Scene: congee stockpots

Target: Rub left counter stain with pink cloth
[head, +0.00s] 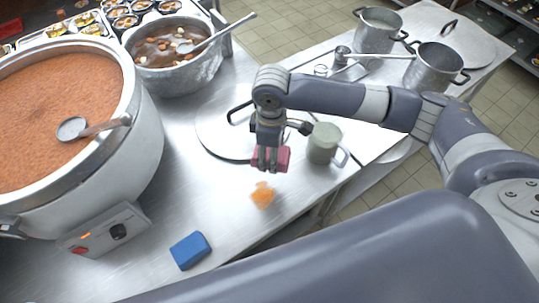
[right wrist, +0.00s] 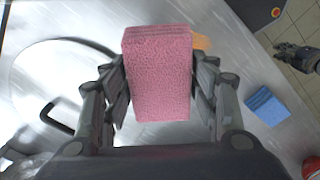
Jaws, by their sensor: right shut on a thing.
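The pink cloth (head: 268,160), a thick folded block, is held between the fingers of my right gripper (head: 268,150). The right wrist view shows the cloth (right wrist: 158,75) squeezed between both fingers. An orange stain (head: 262,195) lies on the steel counter (head: 215,195), just in front of the cloth in the head view. In the right wrist view the stain (right wrist: 202,42) is partly hidden behind the cloth. The cloth looks held above the counter, apart from the stain. My left gripper (right wrist: 297,56) shows small at the right edge of the right wrist view; its opening is unclear.
A blue sponge-like block (head: 190,250) lies near the counter's front edge. A large congee pot (head: 150,130) stands left, a smaller soup pot (head: 180,80) behind it. A green-grey mug (head: 323,143) and a flat round lid (head: 212,130) are close to my right gripper.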

